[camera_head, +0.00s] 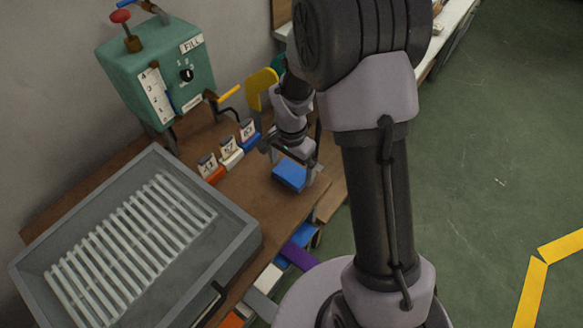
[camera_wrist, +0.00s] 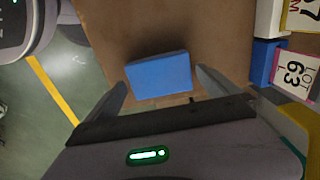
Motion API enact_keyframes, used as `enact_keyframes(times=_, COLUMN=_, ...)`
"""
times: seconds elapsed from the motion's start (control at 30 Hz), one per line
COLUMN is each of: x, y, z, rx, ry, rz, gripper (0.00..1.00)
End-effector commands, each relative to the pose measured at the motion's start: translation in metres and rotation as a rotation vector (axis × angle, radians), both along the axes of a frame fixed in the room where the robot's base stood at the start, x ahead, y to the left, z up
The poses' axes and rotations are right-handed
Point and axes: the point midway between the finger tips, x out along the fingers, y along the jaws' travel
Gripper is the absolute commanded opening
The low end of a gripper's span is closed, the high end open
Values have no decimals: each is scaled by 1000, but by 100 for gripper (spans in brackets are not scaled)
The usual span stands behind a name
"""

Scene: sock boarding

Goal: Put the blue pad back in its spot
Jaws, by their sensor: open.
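The blue pad (camera_head: 290,173) is a flat rectangular block lying on the brown bench top near its front right edge. In the wrist view the blue pad (camera_wrist: 160,72) lies just ahead of my gripper, between the lines of the two fingers. My gripper (camera_wrist: 162,84) is open, with one finger on each side of the pad's near part and nothing clamped. In the head view my gripper (camera_head: 291,168) reaches down at the pad. Whether the fingers touch the pad cannot be told. No marked spot for the pad is clearly seen.
Orange (camera_head: 216,174), white (camera_head: 233,158) and blue (camera_head: 250,139) card holders stand in a row left of my gripper. A grey slatted tray (camera_head: 240,243) lies at lower left. A green FILL machine (camera_head: 163,66) stands behind. Coloured items (camera_head: 298,255) sit below the bench edge.

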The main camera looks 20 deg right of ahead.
Motion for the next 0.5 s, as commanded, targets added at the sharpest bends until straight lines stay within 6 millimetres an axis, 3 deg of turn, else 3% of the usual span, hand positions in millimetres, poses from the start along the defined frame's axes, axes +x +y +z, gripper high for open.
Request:
enact_keyframes(times=0.03, x=1, y=0, z=21, rx=0, ry=-4, rz=0, gripper=100)
enact_keyframes(times=0.2, x=1, y=0, z=71, rx=0, ry=-4, rz=-1, gripper=100)
enact_keyframes(times=0.43, x=0, y=0, z=105, rx=1, ry=-6, rz=2, gripper=100)
enact_keyframes(times=0.5, x=-4, y=2, z=125, rx=7, ry=-32, rz=23, gripper=100)
